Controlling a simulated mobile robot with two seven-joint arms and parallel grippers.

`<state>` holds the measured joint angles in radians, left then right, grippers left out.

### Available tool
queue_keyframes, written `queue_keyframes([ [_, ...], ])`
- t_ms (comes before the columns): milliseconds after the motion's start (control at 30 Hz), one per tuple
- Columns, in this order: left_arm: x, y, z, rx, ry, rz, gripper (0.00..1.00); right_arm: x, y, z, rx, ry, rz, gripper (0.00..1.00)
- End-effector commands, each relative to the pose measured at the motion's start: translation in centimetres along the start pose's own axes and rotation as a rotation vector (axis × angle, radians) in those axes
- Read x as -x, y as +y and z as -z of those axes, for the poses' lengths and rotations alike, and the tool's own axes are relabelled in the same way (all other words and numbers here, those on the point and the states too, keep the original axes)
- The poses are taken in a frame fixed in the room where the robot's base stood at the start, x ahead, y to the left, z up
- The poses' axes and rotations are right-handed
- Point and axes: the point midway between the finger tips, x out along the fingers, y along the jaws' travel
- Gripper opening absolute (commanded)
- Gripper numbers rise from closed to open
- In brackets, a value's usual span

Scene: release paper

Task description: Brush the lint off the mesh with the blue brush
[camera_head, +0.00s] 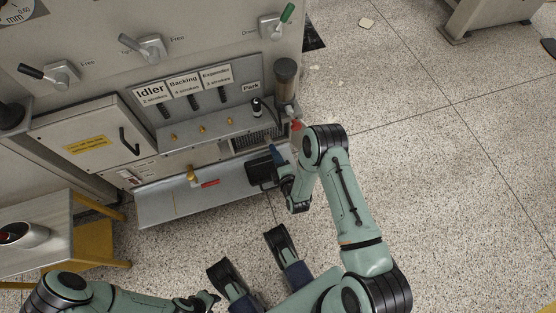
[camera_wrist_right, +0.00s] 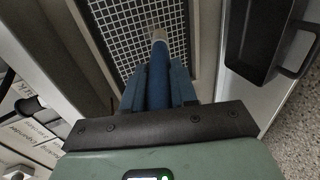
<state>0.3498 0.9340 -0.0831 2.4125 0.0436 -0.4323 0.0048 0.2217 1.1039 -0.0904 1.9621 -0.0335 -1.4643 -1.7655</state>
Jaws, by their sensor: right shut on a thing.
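The mesh (camera_wrist_right: 126,42) is a pale square grid set in a recess of the machine. In the head view the mesh (camera_head: 252,141) shows as a dark slatted patch below the Park label. My right gripper (camera_wrist_right: 159,88) is shut on the blue brush (camera_wrist_right: 158,75), whose pale tip points at the mesh. I cannot tell whether the tip touches it. The blue brush also shows in the head view (camera_head: 275,153). I cannot make out lint on the mesh. My left gripper (camera_head: 210,299) is low in the head view, away from the machine, and its jaw opening is unclear.
A black tray with a handle (camera_wrist_right: 262,38) sits right of the mesh. A grey shelf (camera_head: 190,203) runs below the machine front. A small table (camera_head: 62,247) is at left.

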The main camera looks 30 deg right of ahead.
Motion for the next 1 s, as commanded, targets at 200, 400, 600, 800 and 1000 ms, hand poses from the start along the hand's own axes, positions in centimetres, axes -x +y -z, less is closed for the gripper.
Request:
queue_keyframes([
  [200, -0.1, 0.0, 0.1, -0.001, 0.001, -0.001, 0.43, -0.2, 0.1, 0.0, 0.000, 0.000, -0.002, 0.00],
  [400, -0.2, 0.0, 0.1, -0.001, 0.001, -0.001, 0.43, -0.6, 0.2, 0.0, 0.000, 0.000, -0.002, 0.00],
  [600, -0.3, 0.0, 0.1, -0.001, 0.002, -0.001, 0.43, -0.9, 0.3, 0.0, 0.000, 0.001, -0.001, 0.00],
  [800, -0.4, 0.0, 0.2, -0.001, 0.002, -0.001, 0.43, -1.3, 0.5, 0.0, 0.000, 0.000, -0.002, 0.00],
  [1000, -0.4, 0.0, 0.2, -0.001, 0.002, -0.001, 0.43, -1.5, 0.6, -0.1, 0.000, 0.000, -0.001, 0.00],
])
